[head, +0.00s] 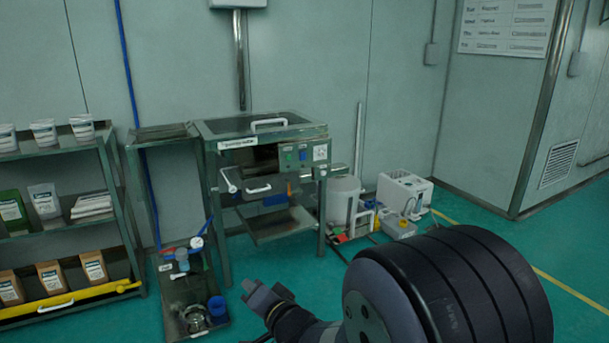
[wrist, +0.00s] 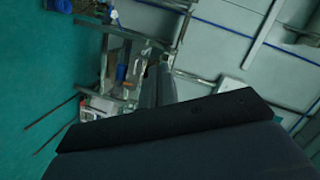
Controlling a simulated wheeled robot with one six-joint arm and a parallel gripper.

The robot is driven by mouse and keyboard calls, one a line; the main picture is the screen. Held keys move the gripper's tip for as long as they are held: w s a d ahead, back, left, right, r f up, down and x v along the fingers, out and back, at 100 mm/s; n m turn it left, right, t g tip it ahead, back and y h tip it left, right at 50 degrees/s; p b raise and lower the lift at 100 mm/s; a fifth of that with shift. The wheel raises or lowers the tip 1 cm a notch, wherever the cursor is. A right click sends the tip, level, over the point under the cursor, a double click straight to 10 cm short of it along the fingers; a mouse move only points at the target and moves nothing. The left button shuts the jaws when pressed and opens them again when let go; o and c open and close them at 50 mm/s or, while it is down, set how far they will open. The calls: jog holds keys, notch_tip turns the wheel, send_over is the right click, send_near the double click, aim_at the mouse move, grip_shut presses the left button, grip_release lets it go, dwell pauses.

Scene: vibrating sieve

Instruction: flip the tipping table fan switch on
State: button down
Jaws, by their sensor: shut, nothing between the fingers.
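The tipping table (head: 222,128) is a metal stand with a labelled front and a lid with a white handle, in the middle of the head view. Its control panel (head: 292,159) on the right of the front carries a green and a blue control and a white label. I cannot tell which is the fan switch or its position. My gripper (head: 247,290) is shut and empty, low in front of the table and well apart from the panel. The wrist view shows its fingers (wrist: 158,84) with the table's metal frame (wrist: 117,62) beyond, turned on its side.
A shelf rack (head: 122,190) with bags and a yellow bar stands at left. A low tray (head: 208,329) with cups lies on the floor left of my gripper. A white box (head: 404,188) and small items stand right of the table. Green floor (head: 285,262) is open before it.

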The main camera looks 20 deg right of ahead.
jog(key=a+f+m+y+b, duration=0.1)
jog(key=a+f+y+b, duration=0.2)
jog(key=f+b, duration=0.2)
jog(key=a+f+m+t+y+b, duration=0.1)
jog(key=a+f+y+b, duration=0.1)
jog(key=f+y+b, duration=0.2)
notch_tip(320, 180, down, 3)
jog(key=shift+w+a+r+t+b, duration=0.1)
jog(key=shift+w+a+t+b, duration=0.3)
jog(key=shift+b, duration=0.8)
